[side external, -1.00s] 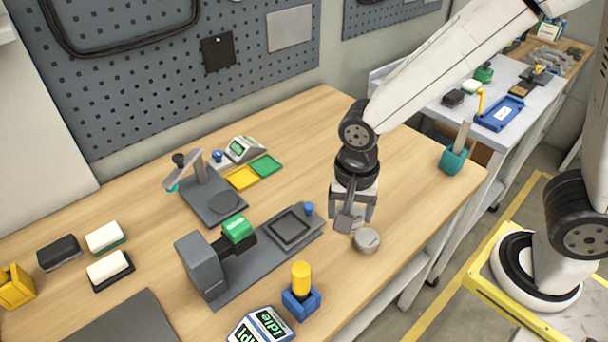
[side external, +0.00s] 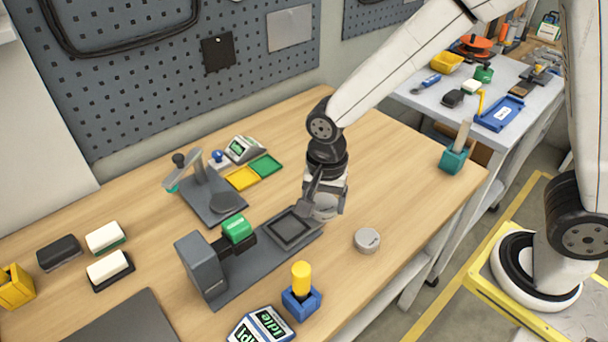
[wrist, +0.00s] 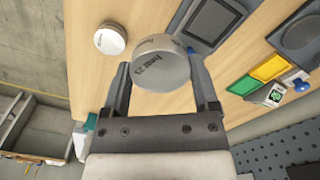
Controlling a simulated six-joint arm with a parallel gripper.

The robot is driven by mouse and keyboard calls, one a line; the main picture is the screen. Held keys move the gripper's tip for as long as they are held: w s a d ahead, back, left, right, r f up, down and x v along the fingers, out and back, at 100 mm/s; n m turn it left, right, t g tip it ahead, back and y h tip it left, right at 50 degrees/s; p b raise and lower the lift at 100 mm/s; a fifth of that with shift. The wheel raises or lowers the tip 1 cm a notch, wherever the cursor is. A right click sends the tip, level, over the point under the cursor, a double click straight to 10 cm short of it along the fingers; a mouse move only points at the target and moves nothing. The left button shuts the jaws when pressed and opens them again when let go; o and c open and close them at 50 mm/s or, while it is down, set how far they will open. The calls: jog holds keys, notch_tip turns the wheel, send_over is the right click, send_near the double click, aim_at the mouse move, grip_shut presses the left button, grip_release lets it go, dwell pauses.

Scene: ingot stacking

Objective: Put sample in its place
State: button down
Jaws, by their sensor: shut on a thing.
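My gripper (side external: 324,205) is shut on a round silver sample (wrist: 160,65), which sits between the two fingers in the wrist view with dark lettering on it. In the side view the gripper is at the right end of a grey fixture, and the held sample is hard to make out there. The fixture has a dark square recessed plate (side external: 291,229) and a green-topped head (side external: 237,229). A second round silver piece (side external: 367,241) lies on the table to the gripper's right; it also shows in the wrist view (wrist: 110,39).
A grey stand (side external: 215,200) with a round plate is at the back left, near yellow (side external: 243,179) and green (side external: 265,166) trays. A blue block with a yellow-topped piece (side external: 301,290) and a display (side external: 262,325) stand in front. The wooden table right of the gripper is mostly clear.

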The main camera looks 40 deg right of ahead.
jog(key=w+a+f, duration=0.1)
jog(key=w+f, duration=0.1)
jog(key=w, duration=0.1)
send_over(289, 228)
jog(key=shift+s+f, duration=0.2)
jog(key=shift+f, duration=2.2)
jog(key=shift+f, duration=0.1)
jog(key=shift+w+f, duration=0.2)
jog(key=shift+f, duration=1.55)
jog(key=shift+f, duration=0.1)
grip_release()
